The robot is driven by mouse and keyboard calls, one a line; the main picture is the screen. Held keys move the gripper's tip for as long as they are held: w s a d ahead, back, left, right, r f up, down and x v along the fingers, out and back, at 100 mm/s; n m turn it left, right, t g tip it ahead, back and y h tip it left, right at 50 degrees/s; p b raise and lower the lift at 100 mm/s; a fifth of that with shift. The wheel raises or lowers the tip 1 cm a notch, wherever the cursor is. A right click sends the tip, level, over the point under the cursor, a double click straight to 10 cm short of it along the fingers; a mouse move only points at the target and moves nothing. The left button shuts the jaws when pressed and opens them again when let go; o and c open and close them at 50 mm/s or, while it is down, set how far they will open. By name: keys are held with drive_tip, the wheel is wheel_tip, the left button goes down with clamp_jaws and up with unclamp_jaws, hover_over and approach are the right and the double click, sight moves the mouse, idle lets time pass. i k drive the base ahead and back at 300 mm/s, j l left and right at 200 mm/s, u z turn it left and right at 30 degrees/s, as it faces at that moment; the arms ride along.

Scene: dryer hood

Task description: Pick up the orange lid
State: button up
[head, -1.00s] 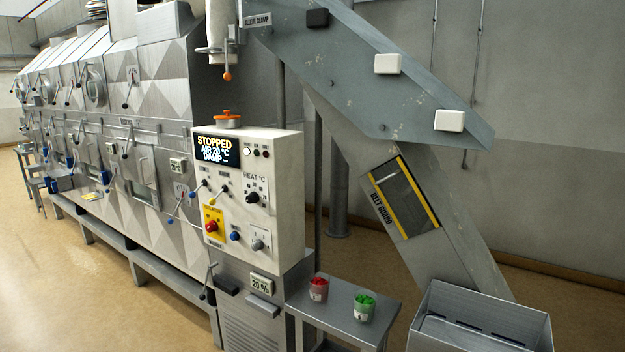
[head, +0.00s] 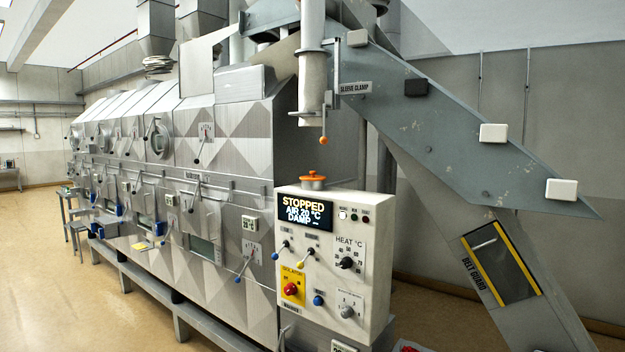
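The orange lid (head: 313,174) has a small knob and sits on a squat grey metal pot (head: 312,184). The pot stands on top of the white control box (head: 345,203), near its back left part. The box's display reads STOPPED, AIR 20 °C, DAMP. My gripper is not in the head view, so I cannot see its state or place.
A sleeve pipe (head: 312,88) with an orange-knobbed lever (head: 323,140) hangs just above the lid. The sloping grey conveyor housing (head: 470,150) rises at right. The long dryer (head: 180,170) runs away left. Open floor (head: 50,290) lies at front left.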

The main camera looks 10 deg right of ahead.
sight(314, 177)
drive_tip(key=i+j+z, duration=0.2)
drive_tip(key=i+j, duration=0.2)
drive_tip(key=i+j+z, duration=0.15)
drive_tip(key=i+j, duration=0.25)
drive_tip(key=j, duration=0.15)
